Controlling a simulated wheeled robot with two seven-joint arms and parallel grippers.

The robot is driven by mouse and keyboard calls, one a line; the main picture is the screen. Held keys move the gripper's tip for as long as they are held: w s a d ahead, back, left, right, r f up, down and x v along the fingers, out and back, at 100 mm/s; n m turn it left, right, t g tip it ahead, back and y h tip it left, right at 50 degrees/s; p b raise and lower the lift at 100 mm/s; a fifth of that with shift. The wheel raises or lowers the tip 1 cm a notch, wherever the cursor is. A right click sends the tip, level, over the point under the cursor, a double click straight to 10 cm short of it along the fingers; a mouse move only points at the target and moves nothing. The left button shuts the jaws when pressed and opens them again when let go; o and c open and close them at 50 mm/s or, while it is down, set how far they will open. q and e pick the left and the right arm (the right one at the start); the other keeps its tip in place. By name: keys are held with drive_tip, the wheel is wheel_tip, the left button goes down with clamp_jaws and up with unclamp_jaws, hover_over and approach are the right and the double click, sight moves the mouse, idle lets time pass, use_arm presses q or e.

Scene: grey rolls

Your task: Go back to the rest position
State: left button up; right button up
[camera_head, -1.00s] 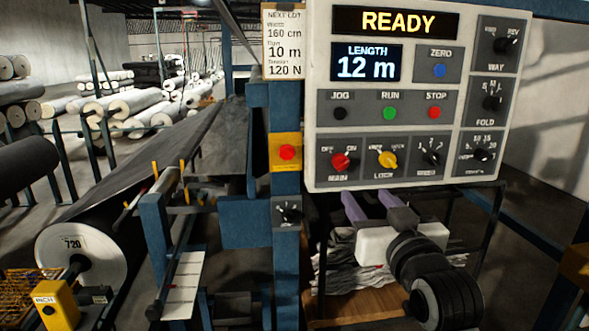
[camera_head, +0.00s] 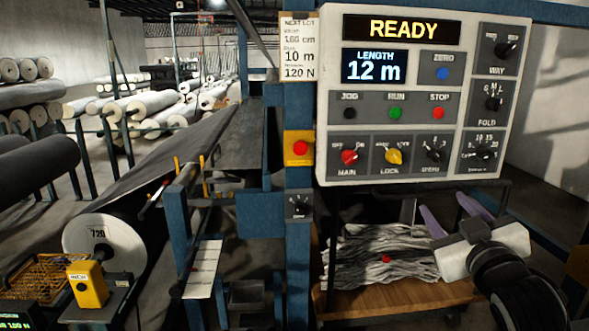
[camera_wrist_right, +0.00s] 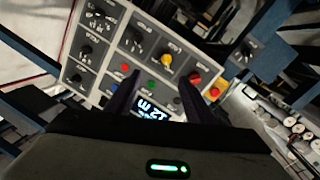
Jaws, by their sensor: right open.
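My right gripper (camera_head: 456,217) is open and empty, low in front of the panel at the lower right of the head view. Its two purple-grey fingers point up and left, below the panel's lower edge and apart from it. In the right wrist view the gripper (camera_wrist_right: 155,95) shows two dark fingers spread apart with nothing between them. The white control panel (camera_head: 330,100) reads READY and LENGTH 12 m; it also shows tilted in the right wrist view (camera_wrist_right: 100,75). My left gripper is not in view.
A wooden shelf (camera_head: 400,298) with a crumpled grey cloth pile (camera_head: 370,256) lies below the panel. A blue post (camera_head: 299,240) carries a red button and a dial. A large dark roll (camera_head: 105,238) stands at left, near a yellow box (camera_head: 88,284). Several rolls fill the back left.

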drive_tip(key=d+r+n+h, duration=0.2)
drive_tip(key=d, duration=0.4)
drive_tip(key=s+a+f+n+g+y, duration=0.1)
drive_tip(key=s+f+g+y, duration=0.3)
drive_tip(key=f, duration=1)
drive_tip(key=s+a+f+g+h, duration=0.1)
drive_tip(key=s+f, duration=0.4)
drive_tip(key=f, duration=1)
drive_tip(key=s+a+f+g+y, duration=0.25)
drive_tip(key=s+f+g, duration=0.25)
drive_tip(key=s+f, duration=1.75)
drive_tip(key=s+a+r+m, duration=0.1)
drive_tip(key=a+m, duration=0.3)
drive_tip(key=a, duration=0.9)
drive_tip(key=shift+r+m+t, duration=0.3)
drive_tip(key=shift+r+m, duration=0.1)
drive_tip(key=shift+r, duration=0.2)
